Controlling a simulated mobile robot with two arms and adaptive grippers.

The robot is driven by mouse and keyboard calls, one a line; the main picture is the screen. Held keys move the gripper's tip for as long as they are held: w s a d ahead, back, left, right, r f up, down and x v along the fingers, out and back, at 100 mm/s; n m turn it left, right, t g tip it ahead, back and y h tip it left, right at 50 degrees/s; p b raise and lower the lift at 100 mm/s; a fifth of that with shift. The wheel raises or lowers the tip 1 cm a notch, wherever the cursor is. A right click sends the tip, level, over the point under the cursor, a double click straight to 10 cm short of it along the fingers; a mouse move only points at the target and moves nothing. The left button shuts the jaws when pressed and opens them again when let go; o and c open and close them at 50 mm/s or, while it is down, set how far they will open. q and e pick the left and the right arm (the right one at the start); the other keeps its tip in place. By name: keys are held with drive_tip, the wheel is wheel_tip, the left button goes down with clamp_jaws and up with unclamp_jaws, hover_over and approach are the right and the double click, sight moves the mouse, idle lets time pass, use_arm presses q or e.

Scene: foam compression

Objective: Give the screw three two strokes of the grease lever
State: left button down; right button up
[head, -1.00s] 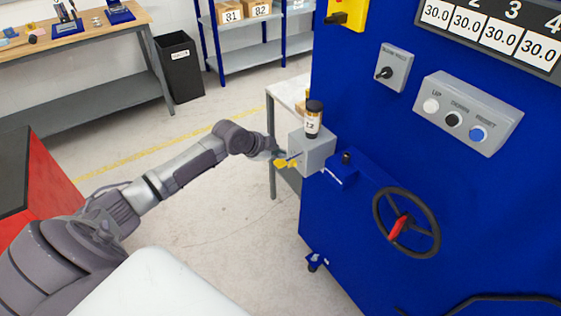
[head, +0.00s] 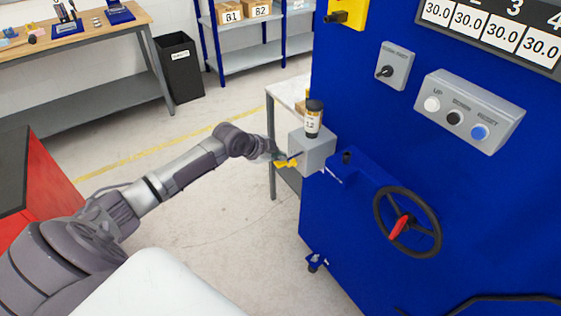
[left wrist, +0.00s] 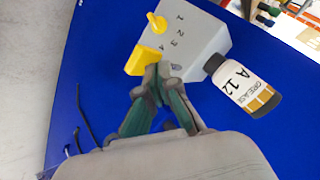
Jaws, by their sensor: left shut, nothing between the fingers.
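A grey grease box (head: 318,152) sits on the left side of the blue machine; it also shows in the left wrist view (left wrist: 205,42) with numbers 1 to 4 on its face. A yellow pointer knob (left wrist: 157,22) sits by the numbers. A yellow lever (left wrist: 144,61) projects at the box's lower edge; it also shows in the head view (head: 286,164). My left gripper (left wrist: 160,72) is shut and empty, its tips right at the lever; I cannot tell whether they touch it. A grease bottle (left wrist: 243,87) labelled A 12 stands on the box. My right gripper is out of view.
The blue machine (head: 350,230) carries a black handwheel (head: 378,212), a button panel (head: 470,110) and a display reading 30.0. A small table (head: 283,97) stands behind the box. The floor around my left arm is clear.

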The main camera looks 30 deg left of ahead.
use_arm(q)
drive_tip(key=shift+f+b, duration=0.75)
drive_tip(key=shift+f, duration=0.45)
idle(0.7)
idle(0.5)
drive_tip(key=shift+r+p, duration=1.5)
drive_tip(key=shift+r, duration=0.3)
wheel_tip(320, 180, up, 5)
drive_tip(key=p, duration=0.4)
